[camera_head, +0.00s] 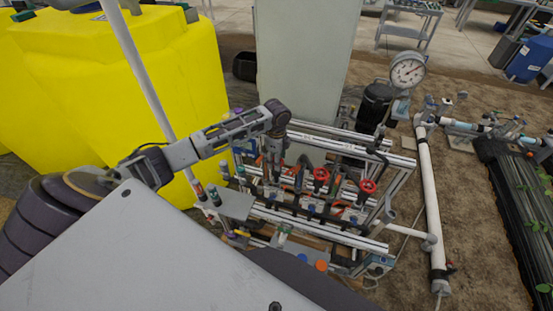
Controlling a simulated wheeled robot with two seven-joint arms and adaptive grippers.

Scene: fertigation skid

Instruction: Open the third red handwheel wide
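Two red handwheels show clearly on the metal-framed skid (330,236): one in the middle (321,174) and one farther right (367,186). Other small red parts lie left of them, close to my gripper, and I cannot tell whether they belong to further handwheels. My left arm comes in from the left and bends down over the skid's left part. My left gripper (274,172) points down there, left of the middle handwheel and apart from it. Its fingers are too small and dark to tell open from shut, or whether they touch anything. My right gripper is not in view.
A pale upright panel (305,65) stands behind the skid and a yellow tank (120,75) at the left. A pressure gauge (407,71) and black canister (375,108) stand at the back right.

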